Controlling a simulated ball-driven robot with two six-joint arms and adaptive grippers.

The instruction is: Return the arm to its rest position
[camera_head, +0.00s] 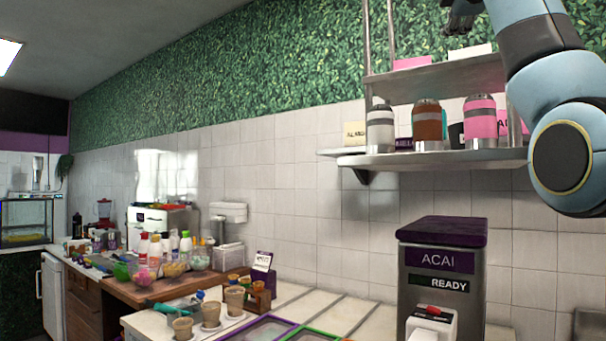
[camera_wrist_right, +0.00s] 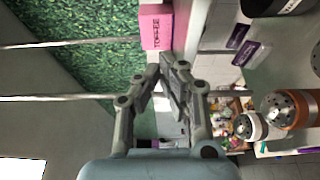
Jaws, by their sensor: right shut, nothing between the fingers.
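My right arm (camera_head: 568,150) is raised at the upper right of the head view, its light-blue links in front of the shelf's right end. My right gripper (camera_head: 460,15) is at the top edge there, partly cut off, above the upper shelf. In the right wrist view the gripper's (camera_wrist_right: 168,62) grey fingers are closed together with nothing between them. Its tips are near a pink box (camera_wrist_right: 155,27) in that picture; I cannot tell the gap. My left gripper is in neither view.
The lower shelf (camera_head: 455,158) holds white (camera_head: 380,130), brown (camera_head: 428,127) and pink (camera_head: 480,118) shakers, close to my arm. The acai machine (camera_head: 440,285) stands below. Cups (camera_head: 234,298) and bottles crowd the left counter. The air left of the shelves is clear.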

